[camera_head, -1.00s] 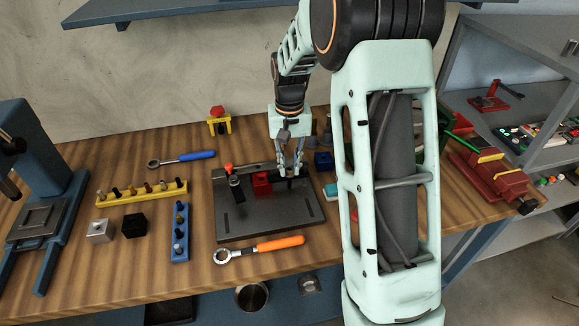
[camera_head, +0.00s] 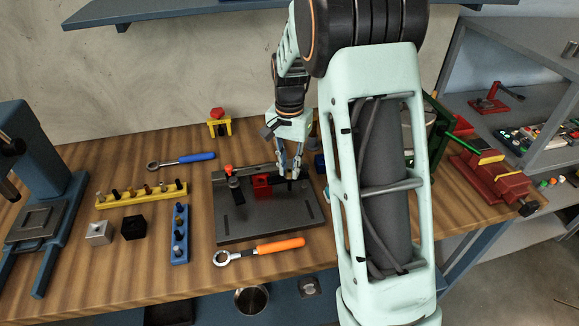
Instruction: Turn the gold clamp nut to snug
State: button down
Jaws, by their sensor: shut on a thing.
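A dark grey fixture plate (camera_head: 262,226) lies on the wooden bench, with a red block (camera_head: 261,186) near its back edge. A clamp with an orange-red knob (camera_head: 229,169) stands at its back left. My gripper (camera_head: 291,178) points down over the back right of the plate, just right of the red block. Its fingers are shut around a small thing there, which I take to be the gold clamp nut. The nut's colour and how far it is turned are hidden by the fingers and too small to tell.
Yellow (camera_head: 140,196) and blue (camera_head: 179,246) peg racks stand left. A red vise (camera_head: 497,176) stands right. My arm hides part of the bench.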

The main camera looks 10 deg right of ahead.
jog(key=c, duration=1.8)
grip_release()
jog(key=shift+r, duration=0.1)
notch_tip(320, 180, up, 12)
jog(key=shift+f, duration=0.1)
